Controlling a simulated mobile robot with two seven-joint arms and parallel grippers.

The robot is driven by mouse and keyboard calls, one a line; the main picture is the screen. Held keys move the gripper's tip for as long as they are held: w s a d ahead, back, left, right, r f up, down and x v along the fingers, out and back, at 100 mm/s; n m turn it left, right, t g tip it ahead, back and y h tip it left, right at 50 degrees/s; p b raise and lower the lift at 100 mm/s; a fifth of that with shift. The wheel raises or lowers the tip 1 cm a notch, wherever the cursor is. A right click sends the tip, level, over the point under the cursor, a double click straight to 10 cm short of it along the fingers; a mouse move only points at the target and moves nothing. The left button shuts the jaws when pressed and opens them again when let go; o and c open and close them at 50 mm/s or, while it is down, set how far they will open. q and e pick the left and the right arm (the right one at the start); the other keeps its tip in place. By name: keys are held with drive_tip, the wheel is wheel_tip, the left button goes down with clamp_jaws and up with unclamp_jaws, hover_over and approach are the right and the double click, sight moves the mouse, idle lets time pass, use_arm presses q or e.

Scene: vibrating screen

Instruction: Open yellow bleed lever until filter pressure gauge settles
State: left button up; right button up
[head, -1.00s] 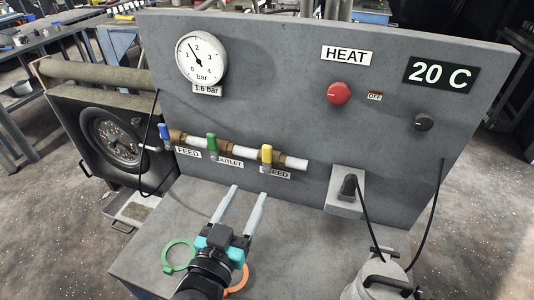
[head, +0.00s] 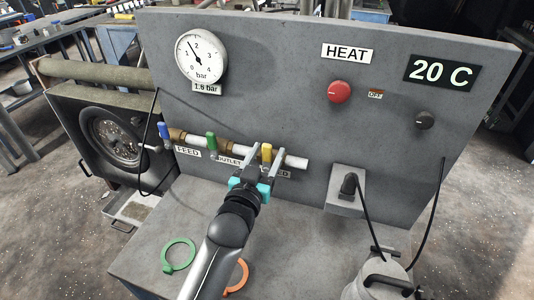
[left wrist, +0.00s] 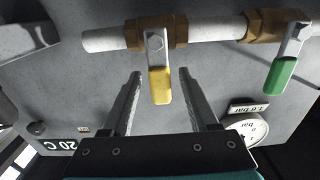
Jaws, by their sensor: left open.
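The yellow bleed lever (head: 266,153) sits on the white pipe at the right of the valve row, above a label partly hidden by my gripper. My left gripper (head: 262,160) is open, with its two fingers reaching up toward this lever. In the left wrist view the yellow lever (left wrist: 160,84) hangs between the two open fingers (left wrist: 158,78), apart from both. The filter pressure gauge (head: 201,56) has a white dial with its needle just under 2, and its plate reads 1.6 bar. My right gripper is not in view.
The green outlet lever (head: 211,142) and blue feed lever (head: 164,133) stand to the left on the same pipe. A green ring (head: 179,254) and an orange ring (head: 238,276) lie on the bench. A red knob (head: 339,92) and a 20 C display (head: 441,73) are on the panel.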

use_arm(q)
drive_tip(key=shift+w, duration=0.15)
clamp_jaws()
idle(0.5)
idle(0.9)
